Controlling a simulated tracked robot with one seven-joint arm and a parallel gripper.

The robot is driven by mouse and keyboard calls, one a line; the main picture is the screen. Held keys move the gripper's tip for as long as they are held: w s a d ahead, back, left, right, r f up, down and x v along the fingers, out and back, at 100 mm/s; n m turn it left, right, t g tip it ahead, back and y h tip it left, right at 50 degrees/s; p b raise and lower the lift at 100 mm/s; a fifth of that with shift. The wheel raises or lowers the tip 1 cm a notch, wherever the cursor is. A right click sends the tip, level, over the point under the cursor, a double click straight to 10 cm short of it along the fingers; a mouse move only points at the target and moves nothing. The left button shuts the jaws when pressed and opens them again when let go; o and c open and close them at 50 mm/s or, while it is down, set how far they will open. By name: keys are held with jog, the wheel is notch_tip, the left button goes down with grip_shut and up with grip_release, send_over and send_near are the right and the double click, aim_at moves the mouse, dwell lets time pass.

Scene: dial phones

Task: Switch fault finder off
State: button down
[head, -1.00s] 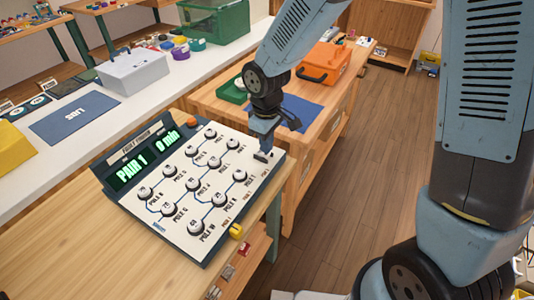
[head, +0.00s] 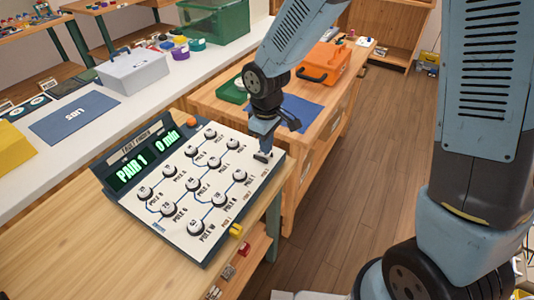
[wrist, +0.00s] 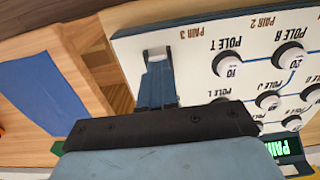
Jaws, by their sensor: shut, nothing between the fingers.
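The fault finder (head: 200,230) is a white sloping panel in a dark frame, lying on a wooden bench. It bears several round numbered dials joined by blue lines, with labels such as POLE N. Its lit green display (head: 130,170) reads PAIR 1 and 0 min. My gripper (head: 262,155) is shut and empty, pointing down at the panel's far right corner, by the PAIR 3 label. In the wrist view the fingers (wrist: 156,85) reach to a small pale and dark fitting (wrist: 154,53) at the panel's edge. The fingers partly hide it, and I cannot tell its position or whether they touch.
An orange knob (head: 192,122) stands at the panel's far edge and a yellow one (head: 236,230) at its near right corner. Behind are a blue mat (head: 300,115), an orange toolbox (head: 325,62) and a green tray (head: 232,91). Bare bench (head: 90,245) lies front left.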

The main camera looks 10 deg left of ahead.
jog(key=shift+f, duration=0.8)
dwell(0.5)
jog(key=shift+r, duration=3.5)
